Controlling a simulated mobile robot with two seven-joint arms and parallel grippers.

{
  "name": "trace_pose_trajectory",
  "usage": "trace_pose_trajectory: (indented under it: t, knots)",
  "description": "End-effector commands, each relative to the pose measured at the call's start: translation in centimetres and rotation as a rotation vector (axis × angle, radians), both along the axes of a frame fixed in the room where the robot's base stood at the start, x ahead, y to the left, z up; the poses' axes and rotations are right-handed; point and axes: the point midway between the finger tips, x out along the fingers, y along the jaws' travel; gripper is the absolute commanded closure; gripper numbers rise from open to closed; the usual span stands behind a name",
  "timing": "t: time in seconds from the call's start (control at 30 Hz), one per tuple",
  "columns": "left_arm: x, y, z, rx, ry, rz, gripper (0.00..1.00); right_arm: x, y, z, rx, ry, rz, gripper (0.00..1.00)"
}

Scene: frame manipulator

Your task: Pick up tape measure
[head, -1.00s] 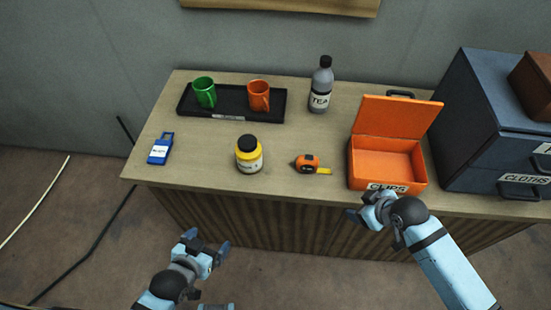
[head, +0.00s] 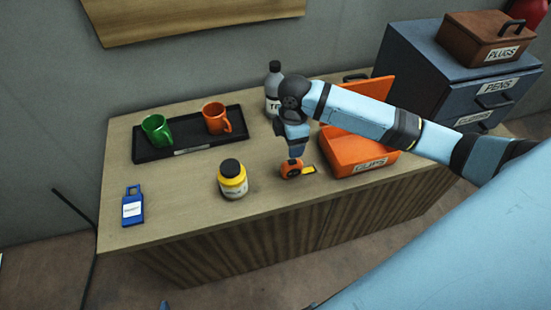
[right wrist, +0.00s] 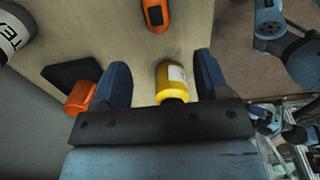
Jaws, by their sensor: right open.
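The orange and black tape measure (head: 292,169), with a yellow tab at its right, lies on the wooden counter near its front edge. My right gripper (head: 296,151) points down just above or behind it; the exact gap is hard to judge in the head view. In the right wrist view, the tape measure (right wrist: 155,14) lies beyond the fingertips at the top edge, and the open gripper (right wrist: 162,62) has nothing between its fingers touching them. Only a small tip that seems to be my left gripper (head: 165,304) shows at the bottom edge.
A yellow bottle (head: 232,180) stands left of the tape measure, and an orange clips box (head: 350,158) is close on its right. The tea bottle (head: 273,80) stands behind. A black tray (head: 187,150) holds green and orange mugs. A blue item (head: 132,207) lies far left.

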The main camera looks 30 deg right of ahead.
Motion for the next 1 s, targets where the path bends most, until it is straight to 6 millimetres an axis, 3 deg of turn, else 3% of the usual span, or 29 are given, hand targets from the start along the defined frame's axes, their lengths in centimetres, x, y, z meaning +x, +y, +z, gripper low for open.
trace_pose_trajectory:
  t: [0.4,0.67,1.0]
  knots:
    - [-0.1,-0.2,0.6,-0.005,-0.002,0.001,0.08,0.0,-0.1,-7.1,-0.001,0.003,-0.001,0.32]
    - [-0.1,0.0,0.9,-0.002,-0.001,0.003,0.08,0.0,-0.3,-9.0,-0.001,0.003,-0.001,0.32]
    - [-0.2,0.2,1.5,0.002,0.001,0.006,0.08,0.2,-0.9,-13.4,-0.002,0.000,0.000,0.32]
